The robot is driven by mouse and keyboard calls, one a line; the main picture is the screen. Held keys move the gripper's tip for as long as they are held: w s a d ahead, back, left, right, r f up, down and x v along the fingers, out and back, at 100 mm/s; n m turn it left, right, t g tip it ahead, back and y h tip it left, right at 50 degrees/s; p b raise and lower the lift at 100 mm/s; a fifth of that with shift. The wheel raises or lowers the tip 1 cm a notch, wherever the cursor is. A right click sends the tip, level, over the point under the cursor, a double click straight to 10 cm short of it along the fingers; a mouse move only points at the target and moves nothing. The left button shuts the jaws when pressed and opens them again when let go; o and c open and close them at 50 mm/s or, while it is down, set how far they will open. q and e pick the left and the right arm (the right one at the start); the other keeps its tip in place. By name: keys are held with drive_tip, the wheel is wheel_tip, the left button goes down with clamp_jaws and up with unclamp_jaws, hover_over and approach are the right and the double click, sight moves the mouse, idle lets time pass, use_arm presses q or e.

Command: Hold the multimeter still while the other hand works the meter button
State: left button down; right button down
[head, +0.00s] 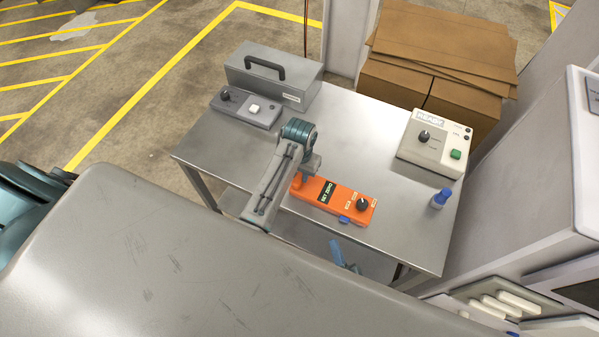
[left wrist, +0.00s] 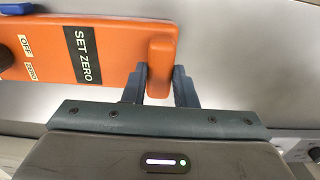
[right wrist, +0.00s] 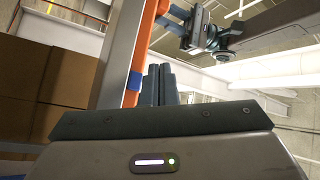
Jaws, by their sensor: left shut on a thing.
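The orange multimeter (head: 336,199) lies on the metal table near its front edge. It has a black SET ZERO display, a black dial (head: 362,203) and a blue button (head: 345,219) on its front side. My left gripper (head: 304,179) is shut on the raised orange grip at its left end; the left wrist view shows fingers on both sides of this grip (left wrist: 160,68). My right gripper (head: 343,256) is low in front of the table edge, apart from the meter. In the right wrist view its fingers (right wrist: 160,84) are together and empty, close beside the blue button (right wrist: 134,81).
A grey toolbox (head: 290,92) and a grey box with a white button (head: 240,112) stand at the table's back left. Cardboard boxes (head: 440,95) stand behind the table (head: 375,130).

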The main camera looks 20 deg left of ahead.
sight(343, 234)
drive_tip(key=shift+w+d, duration=0.1)
drive_tip(key=shift+w, duration=2.35)
drive_tip(key=shift+w, duration=0.15)
drive_tip(key=shift+w, duration=0.15)
use_arm(q)
drive_tip(key=shift+s+r, duration=0.1)
drive_tip(key=shift+s, duration=0.05)
use_arm(e)
drive_tip(key=shift+w+r, duration=0.1)
drive_tip(key=shift+r, duration=0.05)
